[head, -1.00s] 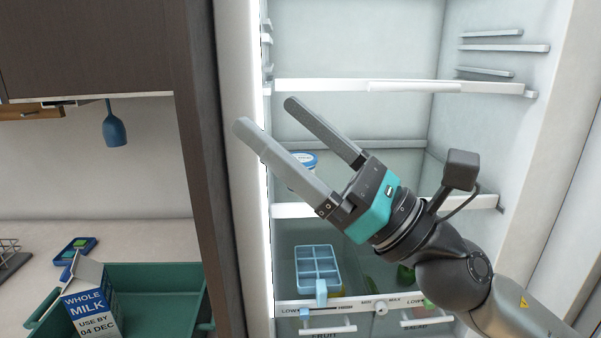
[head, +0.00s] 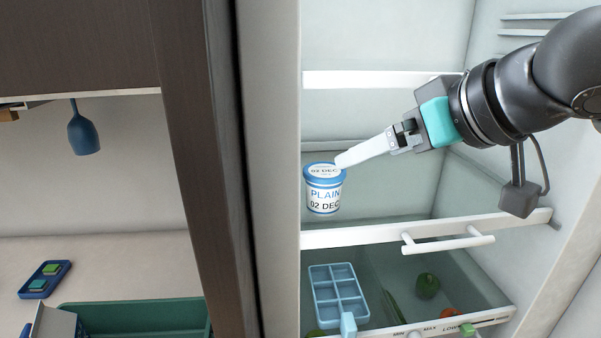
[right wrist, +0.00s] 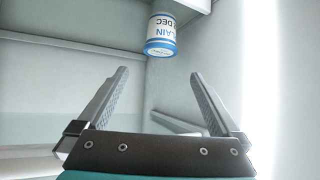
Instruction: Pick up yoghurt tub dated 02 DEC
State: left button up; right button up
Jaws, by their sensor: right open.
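The yoghurt tub (head: 324,196) is white with a blue rim and lid, and reads PLAIN and 02 DEC. It stands upright on the fridge's middle shelf (head: 420,232), near the left wall. My right gripper (head: 341,163) points left in the head view, its fingertips overlapping the right edge of the tub's lid. In the right wrist view the tub (right wrist: 161,36) shows upside down, beyond the open fingers (right wrist: 160,72) and towards the top of the picture. Nothing is between the fingers. My left gripper is not in view.
An upper shelf edge (head: 380,79) runs above my right gripper. Below is a drawer with a blue ice tray (head: 338,295) and a green pepper (head: 427,286). A white handle (head: 448,241) sits at the middle shelf's front. A green crate (head: 140,315) stands on the left counter.

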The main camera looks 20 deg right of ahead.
aim_at(332, 176)
jog(key=p+x, duration=0.1)
jog(key=x, duration=0.8)
jog(key=shift+d, duration=0.15)
jog(key=shift+w+f+p, duration=0.25)
jog(key=shift+w+p, duration=0.05)
jog(key=shift+w, duration=0.1)
jog(key=x, duration=0.5)
jog(key=shift+s+f+p, duration=0.3)
jog(key=shift+f, duration=0.05)
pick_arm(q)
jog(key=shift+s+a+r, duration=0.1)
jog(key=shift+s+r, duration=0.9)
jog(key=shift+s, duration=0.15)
pick_arm(e)
jog(key=c, duration=1.2)
jog(key=shift+r, duration=0.1)
jog(key=shift+c, duration=0.5)
